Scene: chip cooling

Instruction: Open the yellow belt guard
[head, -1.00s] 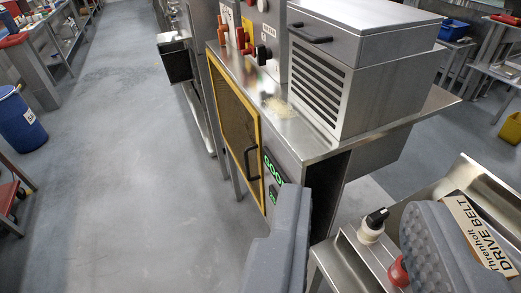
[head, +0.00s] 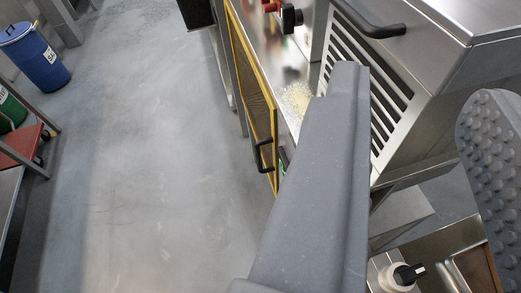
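The yellow belt guard (head: 274,128) is a yellow-framed mesh panel on the front side of the steel machine, left of centre in the head view. I see it at a steep angle and it looks closed, flush with the machine. Its black handle (head: 262,158) sits near the lower end of the frame. My gripper (head: 418,82) is open and empty, with its two grey fingers wide apart. The left finger is to the right of the handle in the picture, apart from it, and covers part of the machine's front edge and the green display.
A louvred steel box (head: 432,75) with a black handle stands on the machine top, behind the fingers. A black knob (head: 409,273) on a white base is at the lower right. Blue barrel (head: 36,57) stands far left. The grey floor (head: 160,170) left of the machine is clear.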

